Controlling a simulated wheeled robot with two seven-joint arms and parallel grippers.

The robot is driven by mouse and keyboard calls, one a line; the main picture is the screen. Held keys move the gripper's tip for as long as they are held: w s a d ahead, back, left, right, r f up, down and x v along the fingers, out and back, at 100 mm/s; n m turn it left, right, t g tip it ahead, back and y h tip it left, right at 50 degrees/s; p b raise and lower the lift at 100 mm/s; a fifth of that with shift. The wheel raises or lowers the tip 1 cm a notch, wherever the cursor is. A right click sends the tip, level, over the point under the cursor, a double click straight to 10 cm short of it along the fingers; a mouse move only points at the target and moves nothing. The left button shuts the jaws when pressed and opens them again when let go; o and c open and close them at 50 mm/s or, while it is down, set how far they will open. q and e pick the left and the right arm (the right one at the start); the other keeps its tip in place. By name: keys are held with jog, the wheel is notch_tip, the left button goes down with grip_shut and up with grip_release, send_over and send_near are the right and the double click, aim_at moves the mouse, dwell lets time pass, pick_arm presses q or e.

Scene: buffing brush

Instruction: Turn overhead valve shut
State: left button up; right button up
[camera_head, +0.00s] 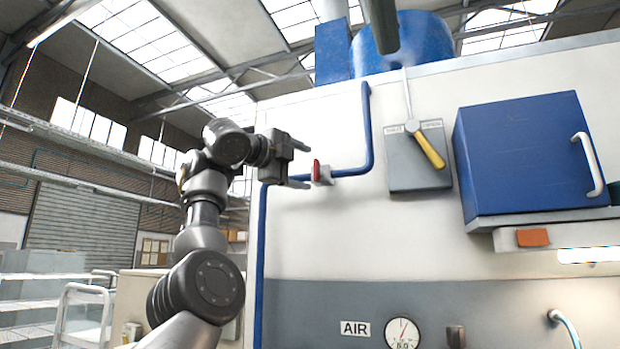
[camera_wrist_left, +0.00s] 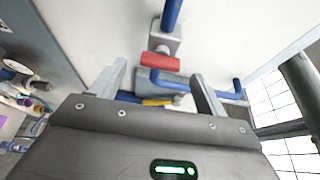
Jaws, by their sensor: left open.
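The valve has a red handle (camera_head: 317,171) and a grey body on a blue pipe (camera_head: 350,171) running along the white machine wall. My left gripper (camera_head: 304,166) is open just left of the handle, one finger higher and one lower in the head view. In the left wrist view the red handle (camera_wrist_left: 160,62) lies crosswise ahead of the open left gripper (camera_wrist_left: 158,85), between the lines of its fingers. Nothing is held. Whether a finger touches the handle cannot be told. My right gripper is not in view.
Right of the valve are a grey panel (camera_head: 402,168) with a yellow-handled lever (camera_head: 428,148) and a protruding blue cabinet (camera_head: 530,155). An air gauge (camera_head: 403,332) is below. The pale wall just below the valve is bare.

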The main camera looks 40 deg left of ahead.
pick_arm(q)
jog(key=s+b, duration=0.2)
jog(key=s, duration=0.5)
jog(key=shift+a+b, duration=0.2)
jog(key=shift+b, duration=0.1)
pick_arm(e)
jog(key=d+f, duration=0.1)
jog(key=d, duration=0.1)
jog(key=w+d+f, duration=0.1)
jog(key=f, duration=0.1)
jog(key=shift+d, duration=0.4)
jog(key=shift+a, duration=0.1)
